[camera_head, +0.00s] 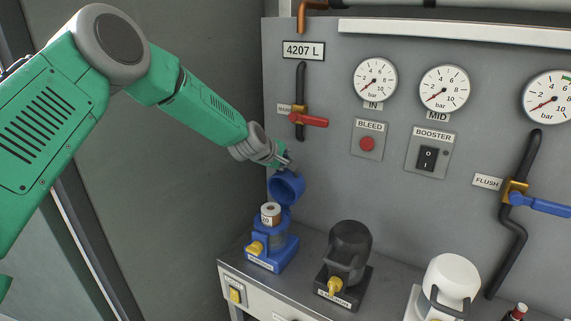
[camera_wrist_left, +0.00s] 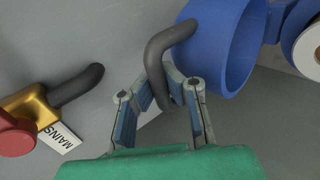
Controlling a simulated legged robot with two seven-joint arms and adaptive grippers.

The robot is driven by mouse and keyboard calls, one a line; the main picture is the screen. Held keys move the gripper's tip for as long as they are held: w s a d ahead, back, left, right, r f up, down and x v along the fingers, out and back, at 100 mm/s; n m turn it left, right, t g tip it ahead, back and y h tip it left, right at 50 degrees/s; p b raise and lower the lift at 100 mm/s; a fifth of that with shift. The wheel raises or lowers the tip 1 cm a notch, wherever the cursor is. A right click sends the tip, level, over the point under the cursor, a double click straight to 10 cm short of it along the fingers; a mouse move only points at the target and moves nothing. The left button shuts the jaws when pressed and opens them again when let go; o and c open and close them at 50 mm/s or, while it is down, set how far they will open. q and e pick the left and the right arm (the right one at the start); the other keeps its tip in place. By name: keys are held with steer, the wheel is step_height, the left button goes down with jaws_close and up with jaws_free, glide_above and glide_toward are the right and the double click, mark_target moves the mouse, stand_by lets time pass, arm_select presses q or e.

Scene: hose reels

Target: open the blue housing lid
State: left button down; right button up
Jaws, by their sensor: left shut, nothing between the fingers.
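The blue housing lid (camera_head: 287,186) stands tipped up and back above its blue housing (camera_head: 270,250), so the housing is open at the top. A pale cartridge (camera_head: 270,214) with a brown top shows in the housing. In the left wrist view the lid (camera_wrist_left: 238,50) has a dark grey bent handle (camera_wrist_left: 160,52) on it. My left gripper (camera_head: 285,161) is just above the lid. My right gripper is not in view.
A black housing (camera_head: 349,247) and a white housing (camera_head: 452,277) stand to the right on the grey bench (camera_head: 300,285). A red-handled mains valve (camera_head: 308,121) sits on the wall panel close above my left gripper. Gauges and switches fill the panel further right.

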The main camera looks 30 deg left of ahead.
arm_select(q)
steer(key=shift+w+a+r, duration=0.15)
steer(key=shift+w+r, duration=0.2)
steer(key=c, duration=1.9)
jaws_free()
steer(key=o, duration=0.3)
steer(key=shift+s, duration=0.1)
steer(key=shift+s+f, duration=0.1)
steer(key=shift+s, duration=0.1)
steer(key=v, duration=1.1)
steer(key=shift+s, duration=0.3)
